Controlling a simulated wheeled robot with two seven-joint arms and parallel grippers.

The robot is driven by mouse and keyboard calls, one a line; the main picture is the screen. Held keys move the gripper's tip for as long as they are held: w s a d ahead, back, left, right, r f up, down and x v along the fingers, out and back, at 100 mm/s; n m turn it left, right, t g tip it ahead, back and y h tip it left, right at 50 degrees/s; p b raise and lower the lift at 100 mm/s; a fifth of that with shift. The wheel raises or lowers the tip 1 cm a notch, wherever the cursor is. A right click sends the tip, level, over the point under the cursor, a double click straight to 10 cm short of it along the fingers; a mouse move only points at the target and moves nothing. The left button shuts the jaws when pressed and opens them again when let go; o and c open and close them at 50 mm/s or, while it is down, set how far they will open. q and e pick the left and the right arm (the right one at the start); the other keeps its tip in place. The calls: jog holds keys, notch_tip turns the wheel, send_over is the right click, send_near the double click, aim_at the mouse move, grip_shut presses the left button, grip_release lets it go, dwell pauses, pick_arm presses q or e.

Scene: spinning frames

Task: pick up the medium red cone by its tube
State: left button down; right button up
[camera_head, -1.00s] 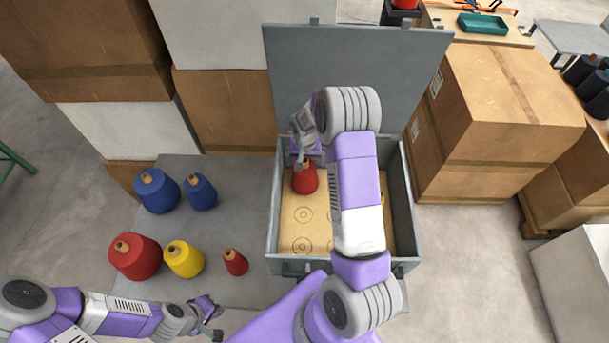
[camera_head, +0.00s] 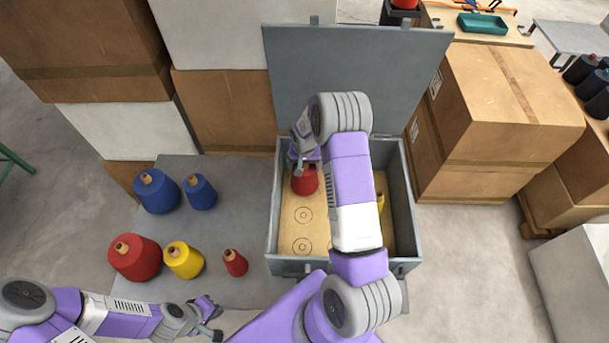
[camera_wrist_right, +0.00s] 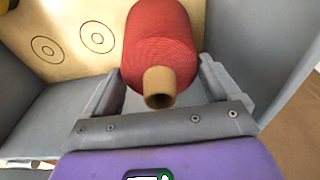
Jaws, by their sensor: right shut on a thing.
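The medium red cone (camera_head: 305,181) stands at the back left inside the grey case, partly covered by my right gripper (camera_head: 300,163). In the right wrist view the red cone (camera_wrist_right: 160,40) lies between the two fingers of my right gripper (camera_wrist_right: 160,85), with its tan tube (camera_wrist_right: 159,88) pointing at the camera. The right gripper is shut on this cone at its tube end; the exact contact is hard to see. My left gripper (camera_head: 212,318) is open and empty at the lower left, in front of the grey table.
The grey case (camera_head: 272,215) has a raised lid (camera_head: 345,70) behind and a board with printed rings. A yellow cone (camera_head: 380,203) is partly hidden by my right arm. On the table stand blue cones (camera_head: 156,193), a large red (camera_head: 136,260), a yellow (camera_head: 184,262) and a small red cone (camera_head: 235,264).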

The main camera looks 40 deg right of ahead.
jog(key=c, duration=0.4)
notch_tip(320, 180, up, 9)
jog(key=shift+f, duration=0.1)
notch_tip(320, 180, up, 14)
jog(key=p, duration=0.9)
jog(key=shift+r, duration=0.25)
